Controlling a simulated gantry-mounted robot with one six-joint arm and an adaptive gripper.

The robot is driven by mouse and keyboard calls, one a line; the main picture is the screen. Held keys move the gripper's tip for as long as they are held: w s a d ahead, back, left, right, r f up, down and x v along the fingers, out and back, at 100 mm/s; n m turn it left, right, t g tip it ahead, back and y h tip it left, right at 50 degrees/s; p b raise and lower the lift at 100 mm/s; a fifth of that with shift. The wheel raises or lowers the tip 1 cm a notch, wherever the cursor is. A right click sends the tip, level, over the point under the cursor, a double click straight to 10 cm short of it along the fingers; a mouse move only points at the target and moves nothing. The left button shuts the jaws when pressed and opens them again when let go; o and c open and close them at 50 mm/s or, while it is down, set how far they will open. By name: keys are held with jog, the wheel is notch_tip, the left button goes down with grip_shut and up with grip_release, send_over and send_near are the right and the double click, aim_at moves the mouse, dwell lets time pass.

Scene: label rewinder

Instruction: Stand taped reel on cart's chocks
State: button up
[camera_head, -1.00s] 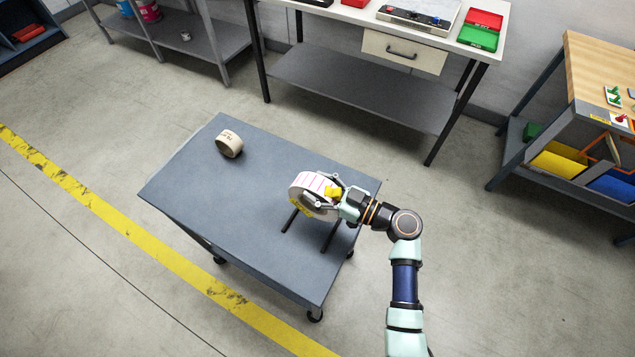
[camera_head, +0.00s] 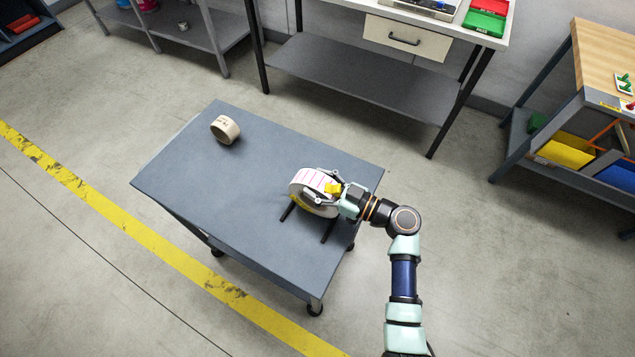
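My gripper (camera_head: 325,188) comes from the right and is shut on the reel, a finger on either side. The two black chocks (camera_head: 287,211) are parallel bars on the cart top; the other chock (camera_head: 328,231) shows in front of the reel. The reel appears low between them; I cannot tell whether it touches them.
A white-topped bench (camera_head: 489,37) with a drawer stands behind, and a wooden-topped bench (camera_head: 590,60) stands at the right. The cart's middle and front are clear.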

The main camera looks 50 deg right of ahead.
jog(key=o, duration=0.5)
jog(key=shift+o, duration=0.5)
jog(key=v, duration=1.2)
